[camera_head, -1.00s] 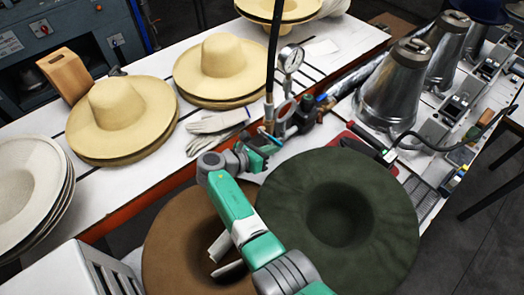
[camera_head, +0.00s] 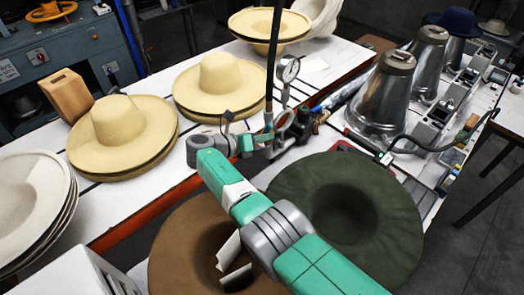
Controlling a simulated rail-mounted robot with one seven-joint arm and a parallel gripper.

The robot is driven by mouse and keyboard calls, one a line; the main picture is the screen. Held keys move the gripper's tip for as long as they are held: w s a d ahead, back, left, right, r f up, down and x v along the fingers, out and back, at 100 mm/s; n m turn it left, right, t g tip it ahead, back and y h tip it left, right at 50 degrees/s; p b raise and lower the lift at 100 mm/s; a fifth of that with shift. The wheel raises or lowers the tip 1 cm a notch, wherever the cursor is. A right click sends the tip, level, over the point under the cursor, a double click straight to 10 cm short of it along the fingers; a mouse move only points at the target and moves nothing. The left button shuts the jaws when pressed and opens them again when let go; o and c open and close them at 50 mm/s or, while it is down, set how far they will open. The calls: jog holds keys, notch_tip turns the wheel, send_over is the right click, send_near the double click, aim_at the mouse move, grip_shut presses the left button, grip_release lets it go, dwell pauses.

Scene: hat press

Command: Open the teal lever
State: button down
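My gripper (camera_head: 262,142) is at the end of the green and grey arm, beside the pipe and valve fittings (camera_head: 298,125) below the round pressure gauge (camera_head: 287,69). Its fingers are small and dark against the fittings, so I cannot tell whether they are open or shut. I cannot make out the teal lever for sure now; it may be hidden behind my gripper at the fittings. I cannot tell whether my gripper touches anything there.
Straw hats (camera_head: 121,130) and (camera_head: 219,82) lie on the white table (camera_head: 100,207) to the left. A brown hat (camera_head: 180,250) and a dark green hat (camera_head: 395,215) are in front. Metal cones (camera_head: 384,95) stand at right. A vertical black hose (camera_head: 273,50) rises beside the gauge.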

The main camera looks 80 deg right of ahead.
jog(key=shift+w+d+r+b, duration=0.2)
jog(key=shift+w+d+b, duration=0.3)
jog(key=shift+b, duration=0.85)
jog(key=shift+w+d+r+b, duration=0.2)
jog(key=shift+w+d+b, duration=0.25)
jog(key=shift+b, duration=0.9)
jog(key=shift+w+d+r+b, duration=0.1)
jog(key=shift+w+r+b, duration=0.1)
jog(key=shift+b, duration=0.3)
jog(key=shift+r, duration=0.1)
